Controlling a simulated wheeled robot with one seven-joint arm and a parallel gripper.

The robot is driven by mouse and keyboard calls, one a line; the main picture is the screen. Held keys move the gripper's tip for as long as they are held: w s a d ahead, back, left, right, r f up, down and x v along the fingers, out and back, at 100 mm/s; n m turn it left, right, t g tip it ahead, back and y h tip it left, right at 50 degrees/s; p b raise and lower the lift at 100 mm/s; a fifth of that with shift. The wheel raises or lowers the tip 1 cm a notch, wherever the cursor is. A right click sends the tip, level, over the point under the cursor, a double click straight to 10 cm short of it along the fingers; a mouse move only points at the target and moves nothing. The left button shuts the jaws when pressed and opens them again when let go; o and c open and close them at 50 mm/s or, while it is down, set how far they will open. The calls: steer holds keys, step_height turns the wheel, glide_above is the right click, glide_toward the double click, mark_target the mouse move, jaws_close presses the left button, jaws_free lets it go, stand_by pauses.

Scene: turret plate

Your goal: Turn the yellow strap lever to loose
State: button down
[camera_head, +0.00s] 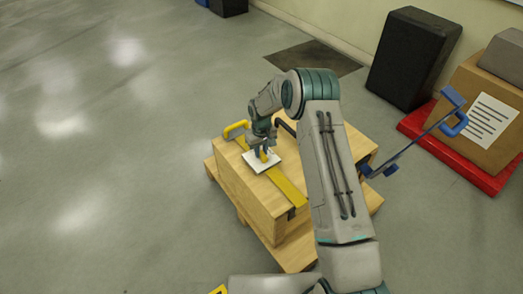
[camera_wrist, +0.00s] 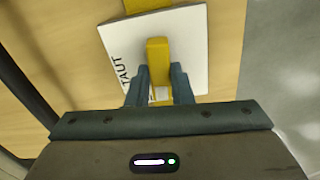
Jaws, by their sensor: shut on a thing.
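The yellow strap lever (camera_wrist: 157,62) stands on a white plate (camera_wrist: 192,40) in the wrist view. The word TAUT shows on the plate's left side; any other label is hidden. My gripper (camera_wrist: 159,82) is shut on the lever, with one dark finger on each side of it. In the head view my gripper (camera_head: 264,150) points down over the white plate (camera_head: 258,165) on the wooden crate. The lever is mostly hidden there by my fingers. A yellow strap (camera_head: 289,189) runs across the crate top under the plate.
The wooden crate (camera_head: 240,198) sits on a pallet. A black box (camera_head: 412,60) and a red platform (camera_head: 480,165) stand farther right. Floor at left is clear.

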mark_target(261, 152)
steer(key=shift+w+r+n, duration=0.1)
steer(key=shift+w+n, duration=0.05)
steer(key=shift+n, duration=0.35)
steer(key=c, duration=1.3)
jaws_free()
step_height(261, 152, up, 14)
steer(key=p, duration=0.3)
